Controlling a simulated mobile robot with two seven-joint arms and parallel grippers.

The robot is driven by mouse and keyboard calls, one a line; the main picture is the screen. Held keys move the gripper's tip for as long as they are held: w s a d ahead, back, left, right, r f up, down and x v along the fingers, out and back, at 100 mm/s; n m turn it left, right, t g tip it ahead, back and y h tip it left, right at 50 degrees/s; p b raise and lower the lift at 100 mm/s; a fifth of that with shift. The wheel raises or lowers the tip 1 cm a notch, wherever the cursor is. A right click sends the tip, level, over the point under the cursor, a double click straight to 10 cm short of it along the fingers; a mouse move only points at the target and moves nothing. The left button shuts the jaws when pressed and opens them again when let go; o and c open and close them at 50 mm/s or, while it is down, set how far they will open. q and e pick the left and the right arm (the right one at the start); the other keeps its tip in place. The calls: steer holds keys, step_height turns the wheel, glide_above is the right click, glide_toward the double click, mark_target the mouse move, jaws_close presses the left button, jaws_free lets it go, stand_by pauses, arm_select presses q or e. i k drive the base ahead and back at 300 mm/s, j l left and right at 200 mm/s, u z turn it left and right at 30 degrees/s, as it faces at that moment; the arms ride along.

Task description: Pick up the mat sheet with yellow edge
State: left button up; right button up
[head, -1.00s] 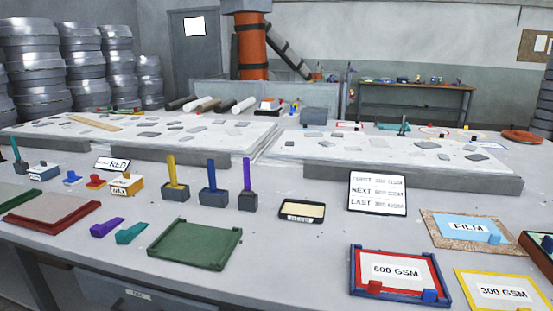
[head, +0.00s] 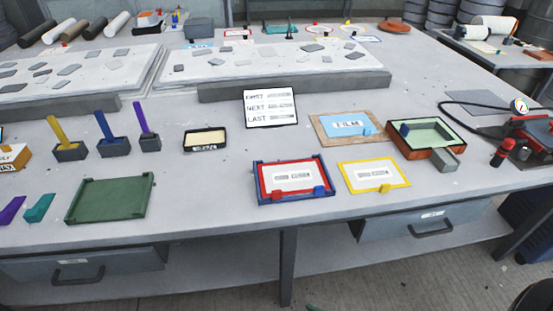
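The mat sheet with yellow edge (head: 362,181) lies flat on the front part of the grey table, right of centre in the head view. It has a white label in its middle, too small to read now, and a small yellow block (head: 385,188) on its front edge. Just left of it, a red-edged sheet (head: 268,190) with a red and a blue block lies in a blue frame (head: 257,197). Neither of my grippers shows in the head view.
Behind the yellow-edged sheet lie a cork board (head: 325,128) with a blue FILM sheet (head: 343,134) and a red-brown tray (head: 436,133). A green tray (head: 110,199) sits at left. A sign (head: 270,107) stands behind. The table's front edge and drawers are close.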

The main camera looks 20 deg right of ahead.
mark_target(382, 175)
steer(key=k+z, duration=0.1)
steer(key=z, duration=1.35)
